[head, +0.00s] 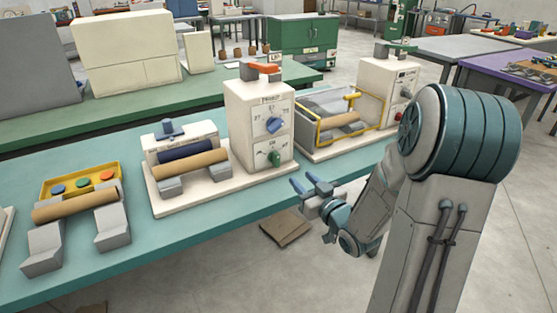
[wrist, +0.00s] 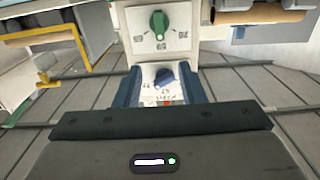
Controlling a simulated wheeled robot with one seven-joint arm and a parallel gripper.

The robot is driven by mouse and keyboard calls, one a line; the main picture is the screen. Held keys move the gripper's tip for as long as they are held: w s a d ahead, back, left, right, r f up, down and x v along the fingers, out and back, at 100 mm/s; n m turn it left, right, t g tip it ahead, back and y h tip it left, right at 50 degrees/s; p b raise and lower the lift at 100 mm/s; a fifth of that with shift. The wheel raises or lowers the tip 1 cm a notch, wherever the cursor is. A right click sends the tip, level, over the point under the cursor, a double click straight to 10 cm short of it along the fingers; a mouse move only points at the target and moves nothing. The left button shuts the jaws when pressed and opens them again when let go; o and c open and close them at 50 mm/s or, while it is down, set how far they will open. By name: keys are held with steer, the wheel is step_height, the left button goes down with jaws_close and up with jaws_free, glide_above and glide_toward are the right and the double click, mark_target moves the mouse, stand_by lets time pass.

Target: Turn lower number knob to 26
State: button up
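The lower number knob is green (head: 274,159) and sits on the front panel of a white box (head: 245,135), under a blue knob (head: 274,125). The wrist view shows the panel upside down, with the green knob (wrist: 159,23) at the top and the blue knob (wrist: 164,77) below it.
An orange lever (head: 262,67) is on top of the box. A roller unit (head: 190,165) stands to its left and a yellow-framed guard (head: 345,120) to its right, on the teal table (head: 160,240).

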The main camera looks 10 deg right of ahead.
mark_target(278, 156)
steer(key=x, duration=1.3)
steer(key=shift+w+a+p, duration=0.1)
steer(key=shift+w+p, duration=0.15)
steer(key=shift+p, duration=0.15)
jaws_close()
